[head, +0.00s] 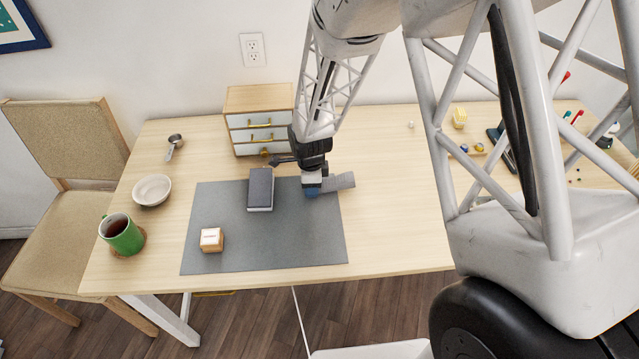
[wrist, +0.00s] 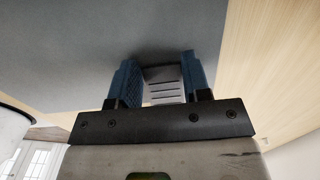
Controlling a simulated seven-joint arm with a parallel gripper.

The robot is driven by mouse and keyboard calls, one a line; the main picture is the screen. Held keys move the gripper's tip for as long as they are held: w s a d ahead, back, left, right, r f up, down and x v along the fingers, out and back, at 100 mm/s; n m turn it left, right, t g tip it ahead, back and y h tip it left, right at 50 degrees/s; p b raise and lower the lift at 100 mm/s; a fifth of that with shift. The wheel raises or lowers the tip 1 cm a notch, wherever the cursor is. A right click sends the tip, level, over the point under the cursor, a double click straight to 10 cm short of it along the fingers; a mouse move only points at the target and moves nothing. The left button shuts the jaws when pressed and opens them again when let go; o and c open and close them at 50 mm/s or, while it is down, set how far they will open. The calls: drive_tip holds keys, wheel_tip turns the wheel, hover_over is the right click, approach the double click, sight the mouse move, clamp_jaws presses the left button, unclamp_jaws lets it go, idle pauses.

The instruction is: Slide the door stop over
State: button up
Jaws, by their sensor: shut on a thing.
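The door stop is a grey wedge (head: 341,181) at the right edge of the dark grey mat (head: 285,232), its visible end reaching past the mat onto the wood. My gripper (head: 312,188) is low over the mat's upper right and shut on the door stop. In the wrist view the ridged grey door stop (wrist: 163,84) sits between my two blue fingers. My gripper hides part of it in the head view.
A dark book-like block (head: 260,189) lies left of my gripper. A small drawer cabinet (head: 258,120) stands behind. A wooden cube (head: 211,240), green mug (head: 121,234) and white bowl (head: 152,190) are left. The mat's lower middle is clear.

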sight(300, 191)
drive_tip(key=shift+a+f, duration=0.1)
drive_tip(key=shift+a, duration=1.55)
drive_tip(key=shift+s, duration=0.1)
drive_tip(key=o, duration=1)
drive_tip(key=shift+o, duration=0.2)
drive_tip(key=shift+r, duration=3.95)
drive_tip(key=shift+r, duration=0.1)
